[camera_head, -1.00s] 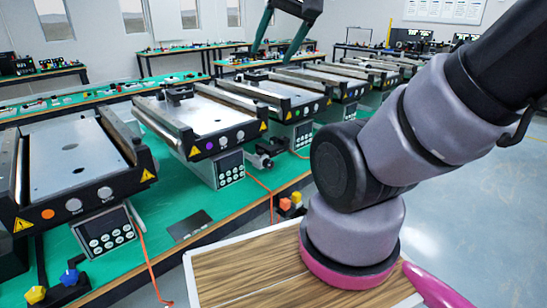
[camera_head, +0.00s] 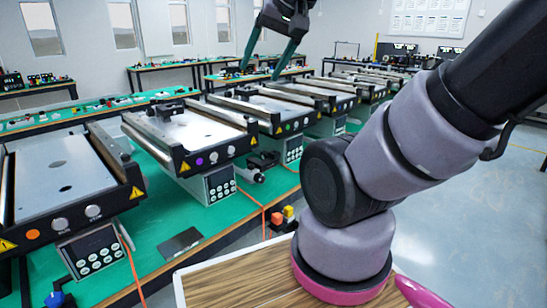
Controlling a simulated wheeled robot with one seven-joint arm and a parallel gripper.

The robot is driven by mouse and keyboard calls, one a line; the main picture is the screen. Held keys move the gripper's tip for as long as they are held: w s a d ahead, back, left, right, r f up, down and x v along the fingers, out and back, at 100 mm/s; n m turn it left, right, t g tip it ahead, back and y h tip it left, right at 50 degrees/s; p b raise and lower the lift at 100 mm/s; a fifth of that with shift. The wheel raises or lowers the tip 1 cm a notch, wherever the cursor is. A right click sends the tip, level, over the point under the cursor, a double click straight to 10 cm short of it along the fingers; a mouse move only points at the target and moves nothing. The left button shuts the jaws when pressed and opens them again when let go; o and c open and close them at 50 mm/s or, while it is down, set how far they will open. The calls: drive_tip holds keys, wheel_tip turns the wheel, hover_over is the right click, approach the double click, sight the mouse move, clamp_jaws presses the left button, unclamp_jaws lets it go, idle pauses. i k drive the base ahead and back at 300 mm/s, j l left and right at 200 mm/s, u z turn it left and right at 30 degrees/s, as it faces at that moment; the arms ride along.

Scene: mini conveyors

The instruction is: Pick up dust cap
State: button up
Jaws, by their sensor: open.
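My gripper (camera_head: 260,73) is at the top centre of the head view, its two teal fingers spread wide and pointing down. It is open, with nothing visible between the fingers. In the picture its fingertips overlap the far tables behind the row of mini conveyors; its exact height and depth are hard to judge. I cannot pick out the dust cap for certain among the small parts in view.
Several mini conveyors (camera_head: 190,130) stand in a row on a green-topped bench (camera_head: 150,235). A black part (camera_head: 171,109) sits on one conveyor's far end. More cluttered tables stand behind. Open floor (camera_head: 450,215) is at right.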

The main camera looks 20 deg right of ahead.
sight(288, 210)
drive_tip(key=l+z, duration=0.25)
drive_tip(key=l, duration=0.45)
drive_tip(key=i+l+z, duration=0.2)
drive_tip(key=l, duration=0.45)
drive_tip(key=k, duration=0.05)
